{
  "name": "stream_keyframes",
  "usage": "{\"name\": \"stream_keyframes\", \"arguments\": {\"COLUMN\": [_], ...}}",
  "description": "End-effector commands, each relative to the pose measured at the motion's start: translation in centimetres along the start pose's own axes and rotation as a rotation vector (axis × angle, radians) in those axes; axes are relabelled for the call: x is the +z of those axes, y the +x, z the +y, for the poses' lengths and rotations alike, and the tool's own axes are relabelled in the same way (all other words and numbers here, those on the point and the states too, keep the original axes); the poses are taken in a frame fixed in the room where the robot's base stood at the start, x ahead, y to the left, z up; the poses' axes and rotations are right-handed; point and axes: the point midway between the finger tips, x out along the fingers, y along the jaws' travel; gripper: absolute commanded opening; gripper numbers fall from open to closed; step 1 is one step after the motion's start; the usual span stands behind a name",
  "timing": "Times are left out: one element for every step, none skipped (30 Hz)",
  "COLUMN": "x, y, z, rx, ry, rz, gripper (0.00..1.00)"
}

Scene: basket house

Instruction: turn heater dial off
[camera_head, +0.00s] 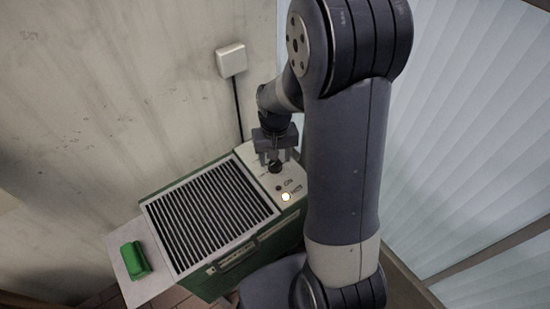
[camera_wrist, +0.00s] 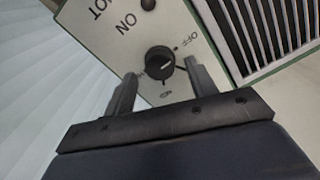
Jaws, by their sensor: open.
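The heater (camera_head: 225,273) is a green box with a black slatted grille. A pale control panel (camera_wrist: 105,38) runs along its right side. In the head view my gripper (camera_head: 275,153) points down over the dial (camera_head: 275,167).
A white wall box (camera_head: 231,60) with a black cable is behind. A green object (camera_head: 134,260) lies on a pale shelf (camera_head: 155,283) at left. Pale slatted panels (camera_head: 480,130) stand at right.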

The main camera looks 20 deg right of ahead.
Motion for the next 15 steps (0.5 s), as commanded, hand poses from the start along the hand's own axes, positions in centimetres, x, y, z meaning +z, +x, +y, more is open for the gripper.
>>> {"name": "stream_keyframes", "arguments": {"x": [-0.1,-0.1,-0.1,-0.1,-0.1,-0.1,-0.1,-0.1,-0.1,-0.1,-0.1,-0.1,-0.1,-0.1,-0.1], "y": [-1.2,-1.9,-2.7,-3.4,-4.0,-4.8,-5.4,-6.0,-6.7,-7.1,-7.5,-8.0,-8.3,-8.6,-8.8], "z": [0.0,0.0,0.0,0.0,0.0,0.0,0.0,0.0,0.0,0.0,0.0,0.0,0.0,0.0,0.0], "rx": [0.000,0.000,0.000,0.000,0.000,0.000,0.000,0.000,0.000,0.000,0.000,0.000,0.000,0.000,0.000], "ry": [0.000,0.000,0.000,0.000,0.000,0.000,0.000,0.000,0.000,0.000,0.000,-0.001,-0.001,-0.001,-0.001], "rz": [0.005,0.007,0.007,0.007,0.008,0.006,0.007,0.006,0.006,0.006,0.005,0.004,0.004,0.004,0.003], "gripper": [0.54,0.54,0.54,0.54,0.54,0.54,0.54,0.54,0.54,0.54,0.54,0.54,0.54,0.54,0.54]}}
